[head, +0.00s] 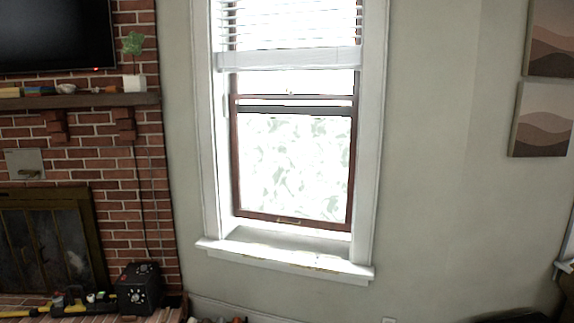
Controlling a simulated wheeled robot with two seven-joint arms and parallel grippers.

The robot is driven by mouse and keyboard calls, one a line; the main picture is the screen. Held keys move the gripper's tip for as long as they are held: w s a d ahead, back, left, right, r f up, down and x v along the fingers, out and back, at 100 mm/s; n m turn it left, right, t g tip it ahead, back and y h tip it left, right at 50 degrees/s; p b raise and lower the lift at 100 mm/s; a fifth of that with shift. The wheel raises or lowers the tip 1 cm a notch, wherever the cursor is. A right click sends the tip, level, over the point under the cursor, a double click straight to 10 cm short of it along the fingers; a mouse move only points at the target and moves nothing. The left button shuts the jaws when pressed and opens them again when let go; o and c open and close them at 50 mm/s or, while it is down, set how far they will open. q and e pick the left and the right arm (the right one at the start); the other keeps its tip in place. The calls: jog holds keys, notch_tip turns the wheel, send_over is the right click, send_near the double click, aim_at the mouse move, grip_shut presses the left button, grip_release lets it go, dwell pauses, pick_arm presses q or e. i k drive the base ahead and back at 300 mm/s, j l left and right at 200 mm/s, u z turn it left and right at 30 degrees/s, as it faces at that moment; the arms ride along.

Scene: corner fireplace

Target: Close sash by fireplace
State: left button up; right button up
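The sash window (293,165) is in the wall to the right of the brick fireplace, in the middle of the head view. Its brown-framed lower sash (290,220) has its bottom rail, with a small pull (289,220), a little above the white sill (285,259). Whether an open gap lies under the rail is hard to tell. A dark double rail (295,109) crosses the window higher up. Neither of my grippers is in view.
The brick fireplace (45,240) with a mantel (80,100) stands at the left. A black box (139,288) and yellow tool-like items sit on its hearth. Horizontal blinds (288,57) cover the window's top. Pictures hang on the right wall.

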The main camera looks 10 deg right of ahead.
aim_at(306, 221)
jog(key=i+u, duration=0.1)
jog(key=i, duration=0.75)
